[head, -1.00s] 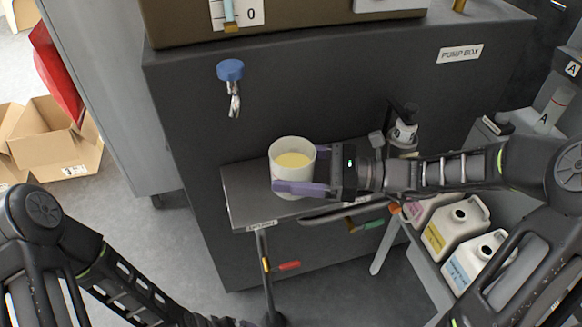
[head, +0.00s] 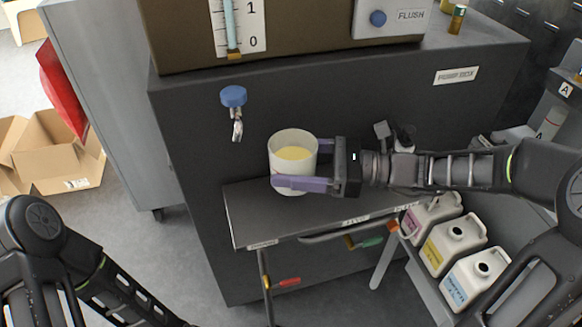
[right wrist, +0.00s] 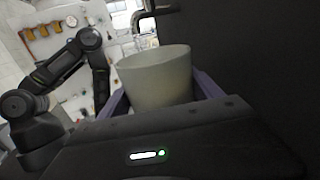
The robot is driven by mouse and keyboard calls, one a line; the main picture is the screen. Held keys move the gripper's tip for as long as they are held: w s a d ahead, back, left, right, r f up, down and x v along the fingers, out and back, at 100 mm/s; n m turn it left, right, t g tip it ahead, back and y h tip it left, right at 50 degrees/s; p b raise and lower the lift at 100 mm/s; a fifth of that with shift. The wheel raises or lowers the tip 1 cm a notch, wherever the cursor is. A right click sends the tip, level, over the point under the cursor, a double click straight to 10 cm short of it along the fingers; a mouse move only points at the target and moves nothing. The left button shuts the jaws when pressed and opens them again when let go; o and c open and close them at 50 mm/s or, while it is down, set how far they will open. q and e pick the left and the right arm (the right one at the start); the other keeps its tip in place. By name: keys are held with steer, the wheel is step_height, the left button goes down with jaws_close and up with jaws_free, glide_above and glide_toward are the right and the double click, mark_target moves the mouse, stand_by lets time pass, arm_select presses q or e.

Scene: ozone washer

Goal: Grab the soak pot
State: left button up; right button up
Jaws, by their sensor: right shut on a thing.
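The soak pot (head: 293,153) is a white cylinder with pale yellow contents, upright in the head view above the small grey shelf (head: 330,208). My right gripper (head: 298,166) comes in from the right and is shut on the pot, with one purple finger in front of it and one behind. The pot also shows between the purple fingers in the right wrist view (right wrist: 156,82). Whether its base is clear of the shelf is hard to tell. My left arm shows at the lower left, but its gripper is not in view.
A tap with a blue knob (head: 233,97) sticks out of the dark pump box (head: 400,90) to the upper left of the pot. Several labelled white jugs (head: 455,243) stand at the lower right. A cardboard box (head: 55,150) lies on the floor at left.

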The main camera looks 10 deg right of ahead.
steer(key=shift+r+p, duration=0.3)
steer(key=shift+r, duration=1)
steer(key=shift+d+f, duration=0.1)
